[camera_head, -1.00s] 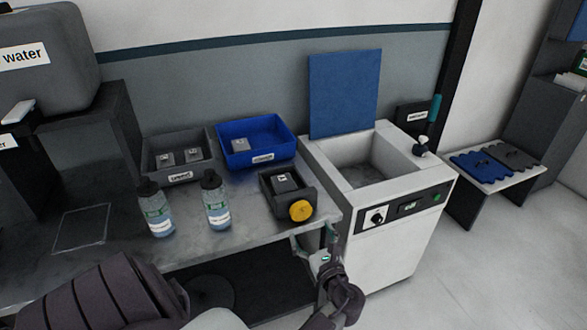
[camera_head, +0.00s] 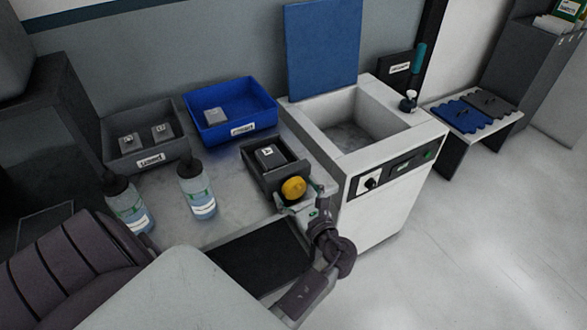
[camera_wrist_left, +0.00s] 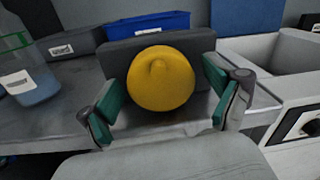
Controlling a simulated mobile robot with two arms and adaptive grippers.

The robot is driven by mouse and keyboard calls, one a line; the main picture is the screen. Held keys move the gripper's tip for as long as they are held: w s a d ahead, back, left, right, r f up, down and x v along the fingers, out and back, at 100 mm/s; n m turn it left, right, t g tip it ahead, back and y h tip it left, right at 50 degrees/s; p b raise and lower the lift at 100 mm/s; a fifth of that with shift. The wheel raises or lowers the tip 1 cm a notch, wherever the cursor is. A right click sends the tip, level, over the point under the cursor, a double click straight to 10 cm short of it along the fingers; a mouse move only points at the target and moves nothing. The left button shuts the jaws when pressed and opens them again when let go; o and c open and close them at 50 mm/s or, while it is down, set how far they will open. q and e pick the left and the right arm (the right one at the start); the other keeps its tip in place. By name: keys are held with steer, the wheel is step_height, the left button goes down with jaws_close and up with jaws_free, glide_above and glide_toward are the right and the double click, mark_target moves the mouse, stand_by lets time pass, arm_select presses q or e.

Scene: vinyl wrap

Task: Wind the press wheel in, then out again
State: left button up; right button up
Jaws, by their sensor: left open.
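The yellow press wheel (camera_head: 293,188) is on the front of a small dark grey press (camera_head: 262,178) at the front edge of the bench. A grey block (camera_head: 269,155) with a label sits inside the press. My left gripper (camera_head: 301,203) is at the wheel. In the left wrist view the wheel (camera_wrist_left: 160,79) appears between the green fingertips of my left gripper (camera_wrist_left: 161,96), which are apart on either side, with visible gaps. Whether the wheel's depth lies between the pads is hard to tell. My right gripper is not in view.
Two bottles (camera_head: 197,191) (camera_head: 127,205) stand on the bench left of the press. Behind are a grey bin (camera_head: 147,160) and a blue bin (camera_head: 236,128), both holding blocks. A white cabinet (camera_head: 385,215) with an open basin stands close on the right.

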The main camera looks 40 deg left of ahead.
arm_select(q)
steer(key=c, duration=1.1)
steer(key=shift+r+p, duration=0.1)
steer(key=shift+p, duration=0.3)
steer(key=shift+c, duration=0.2)
steer(key=m+p, duration=0.2)
steer(key=p, duration=0.1)
steer(key=m+p, duration=0.2)
steer(key=p, duration=0.1)
steer(key=shift+r+m+p, duration=0.2)
steer(key=shift+m+p, duration=0.1)
steer(key=shift+p, duration=0.05)
steer(key=shift+f+m+p, duration=0.15)
steer(key=shift+m+p, duration=0.75)
steer(key=shift+p, duration=0.05)
steer(key=shift+f+m, duration=0.1)
steer(key=shift+m, duration=0.2)
steer(key=o, duration=1.1)
